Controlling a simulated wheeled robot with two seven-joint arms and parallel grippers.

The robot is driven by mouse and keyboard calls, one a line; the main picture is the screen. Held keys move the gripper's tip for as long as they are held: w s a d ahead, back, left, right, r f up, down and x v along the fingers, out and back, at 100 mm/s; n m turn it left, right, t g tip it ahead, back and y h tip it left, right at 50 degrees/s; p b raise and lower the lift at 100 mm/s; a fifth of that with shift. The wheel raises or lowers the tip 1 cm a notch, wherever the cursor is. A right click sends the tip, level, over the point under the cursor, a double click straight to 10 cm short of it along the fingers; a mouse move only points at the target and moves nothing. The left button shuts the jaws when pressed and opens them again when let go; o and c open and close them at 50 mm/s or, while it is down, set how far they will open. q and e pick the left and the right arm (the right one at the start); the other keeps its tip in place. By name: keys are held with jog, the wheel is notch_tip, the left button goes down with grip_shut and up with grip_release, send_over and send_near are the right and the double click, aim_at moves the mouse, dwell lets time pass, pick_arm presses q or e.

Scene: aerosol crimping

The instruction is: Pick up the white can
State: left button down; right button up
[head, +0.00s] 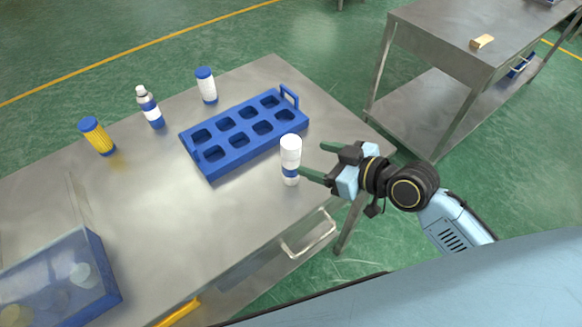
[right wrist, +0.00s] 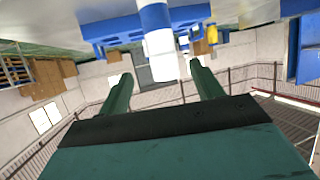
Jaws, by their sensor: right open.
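The white can (head: 291,155), with a blue band near its base, stands upright on the steel table by the front right corner of the blue rack. My right gripper (head: 310,160) is open, just to the right of the can, with its green fingers pointing towards it. In the right wrist view the can (right wrist: 160,45) shows upside down, ahead of and between the two green fingertips (right wrist: 160,82). I cannot tell whether the fingers reach around it. My left gripper is not in view.
The blue rack (head: 216,171) has several empty square holes. Behind it stand a white can with a blue cap (head: 206,86), a white and blue bottle (head: 150,107) and a yellow can (head: 97,136). A translucent blue bin (head: 62,275) is at the front left.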

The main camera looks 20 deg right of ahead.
aim_at(300, 154)
jog(key=x, duration=0.4)
jog(key=shift+w+a+f, duration=0.15)
jog(key=shift+w, duration=0.05)
jog(key=shift+s+f+x, duration=0.1)
jog(key=shift+f+x, duration=0.05)
jog(key=shift+x, duration=1.25)
jog(key=shift+s+f+x, duration=0.1)
jog(key=shift+f+x, duration=0.05)
jog(key=shift+x, duration=1.25)
jog(key=shift+a, duration=0.1)
jog(key=c, duration=1.2)
jog(key=shift+r, duration=0.1)
